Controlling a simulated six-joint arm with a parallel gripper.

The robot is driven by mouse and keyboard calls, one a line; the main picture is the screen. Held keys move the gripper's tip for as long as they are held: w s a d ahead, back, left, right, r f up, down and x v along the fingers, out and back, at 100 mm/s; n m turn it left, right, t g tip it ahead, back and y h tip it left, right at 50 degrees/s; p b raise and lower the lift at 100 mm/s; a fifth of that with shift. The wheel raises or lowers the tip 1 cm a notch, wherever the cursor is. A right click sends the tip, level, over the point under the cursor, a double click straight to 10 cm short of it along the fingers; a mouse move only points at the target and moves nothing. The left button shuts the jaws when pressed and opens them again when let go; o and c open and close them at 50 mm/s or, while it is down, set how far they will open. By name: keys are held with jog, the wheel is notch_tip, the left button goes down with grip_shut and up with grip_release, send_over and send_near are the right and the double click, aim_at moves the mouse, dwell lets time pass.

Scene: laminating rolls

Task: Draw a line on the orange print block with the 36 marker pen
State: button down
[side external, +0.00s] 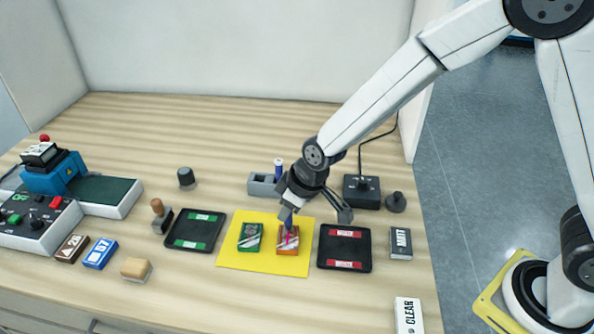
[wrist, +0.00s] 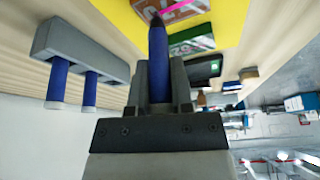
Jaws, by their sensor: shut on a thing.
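The orange print block (side external: 288,246) lies on the yellow mat (side external: 262,267), right of a green block (side external: 249,237). A pink line shows across its pale printed top, and the block also shows at the top of the wrist view (wrist: 188,12). My gripper (side external: 287,206) is shut on a blue marker pen (wrist: 158,58), which is held tip-down over the orange block. The pen's dark tip is at or very near the block's top; I cannot tell whether it touches. No number on the pen is readable.
A grey pen holder (wrist: 75,42) with blue pens stands behind the mat. Black trays lie left (side external: 194,230) and right (side external: 344,247) of the mat. A stamp (side external: 161,215), a black control box (side external: 361,191) and a MATT box (side external: 400,243) stand around. The front table strip is mostly clear.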

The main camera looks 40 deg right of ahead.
jog(key=shift+w+d, duration=0.1)
jog(key=shift+w, duration=0.05)
jog(key=shift+r, duration=0.15)
dwell(0.4)
jog(key=shift+r, duration=2.85)
jog(key=shift+d, duration=0.15)
jog(key=d+m+h, duration=0.2)
jog(key=d+m, duration=0.4)
jog(key=d, duration=1.1)
jog(key=shift+d+r+t, duration=0.25)
jog(key=shift+d+t, duration=0.05)
jog(key=shift+w, duration=0.1)
